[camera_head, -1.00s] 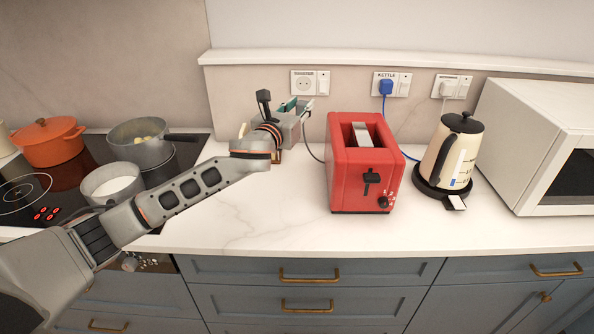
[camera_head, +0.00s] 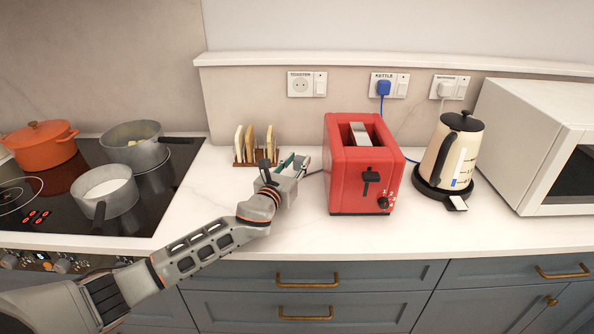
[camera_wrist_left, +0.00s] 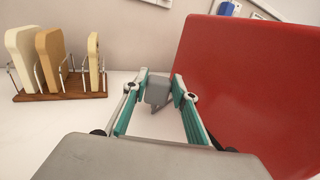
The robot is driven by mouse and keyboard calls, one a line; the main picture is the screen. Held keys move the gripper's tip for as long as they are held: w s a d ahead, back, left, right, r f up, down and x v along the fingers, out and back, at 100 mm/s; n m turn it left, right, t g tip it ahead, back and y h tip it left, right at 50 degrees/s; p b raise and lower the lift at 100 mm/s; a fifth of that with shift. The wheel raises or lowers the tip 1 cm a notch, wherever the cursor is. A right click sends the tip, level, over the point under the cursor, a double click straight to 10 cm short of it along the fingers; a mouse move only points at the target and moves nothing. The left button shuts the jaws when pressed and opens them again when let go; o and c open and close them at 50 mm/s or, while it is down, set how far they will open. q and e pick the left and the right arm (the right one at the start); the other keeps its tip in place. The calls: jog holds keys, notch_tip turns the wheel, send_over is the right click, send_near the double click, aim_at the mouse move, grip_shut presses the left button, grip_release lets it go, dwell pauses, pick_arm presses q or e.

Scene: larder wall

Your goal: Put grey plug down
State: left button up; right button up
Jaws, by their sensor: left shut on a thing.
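My left gripper (camera_head: 299,166) is low over the counter, just left of the red toaster (camera_head: 349,190). In the left wrist view its fingers (camera_wrist_left: 160,82) are shut on the grey plug (camera_wrist_left: 158,92), which sits between the fingertips. In the head view the plug is mostly hidden by the gripper, and a short dark cord (camera_head: 315,172) runs towards the toaster. I cannot tell whether the plug touches the counter. The toaster socket (camera_head: 300,85) on the wall is empty. My right gripper is not in view.
A toast rack (camera_head: 256,163) with bread slices stands behind my left gripper. The kettle (camera_head: 453,155) and microwave (camera_head: 540,140) stand to the right. The hob with pots (camera_head: 105,190) is at left. The front counter (camera_head: 300,237) is clear.

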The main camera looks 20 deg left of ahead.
aim_at(298, 169)
pick_arm(q)
notch_tip(298, 169, down, 2)
jog(key=shift+f, duration=0.1)
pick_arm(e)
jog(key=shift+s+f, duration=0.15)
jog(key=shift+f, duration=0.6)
pick_arm(q)
jog(key=shift+f+b, duration=0.25)
jog(key=shift+b, duration=0.1)
jog(key=shift+f, duration=0.1)
jog(key=shift+f, duration=0.2)
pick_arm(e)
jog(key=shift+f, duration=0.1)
